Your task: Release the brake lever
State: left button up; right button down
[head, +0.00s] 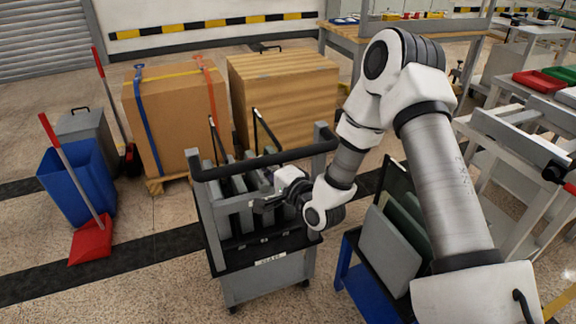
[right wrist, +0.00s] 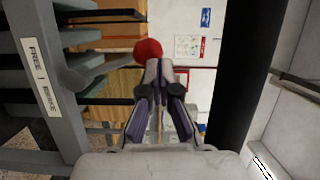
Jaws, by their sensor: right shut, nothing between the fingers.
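The brake lever (right wrist: 105,68) is a grey rod with a red ball knob (right wrist: 148,50), seen in the right wrist view. It comes off a grey post of the cart beside a "FREE | BRAKE" label (right wrist: 41,88). My right gripper (right wrist: 160,68) is shut and empty, its fingertips right at the knob; I cannot tell whether they touch it. In the head view my right gripper (head: 262,204) is in front of the grey cart (head: 207,215), below its black handle bar (head: 265,160). The lever is not visible there. My left gripper is out of view.
The cart holds several upright panels. A blue stand (head: 345,272) with leaning panels is to its right. Cardboard boxes (head: 175,115) stand behind it. A blue bin (head: 75,185) and red dustpan (head: 91,240) are at left. The floor in front of the cart's left side is clear.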

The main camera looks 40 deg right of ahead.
jog(key=shift+s, duration=0.1)
jog(key=s+d, duration=0.1)
jog(key=s, duration=1)
jog(key=shift+s, duration=0.35)
jog(key=s+a+f+n+g+y, duration=0.1)
jog(key=s+a+f+n+g, duration=0.3)
jog(key=f, duration=0.5)
jog(key=s+a+f+n+g+y, duration=0.1)
jog(key=s+a+f+n+g, duration=0.1)
jog(key=a+f+g, duration=0.5)
jog(key=s+d+f+n+g+h, duration=0.25)
jog(key=s+f+n+g, duration=0.5)
jog(key=s+f, duration=0.75)
notch_tip(320, 180, up, 16)
jog(key=s+n+h+p, duration=0.1)
jog(key=s+n+p, duration=0.1)
jog(key=p, duration=1.3)
jog(key=shift+a+n+t, duration=0.25)
jog(key=shift+n+t, duration=0.1)
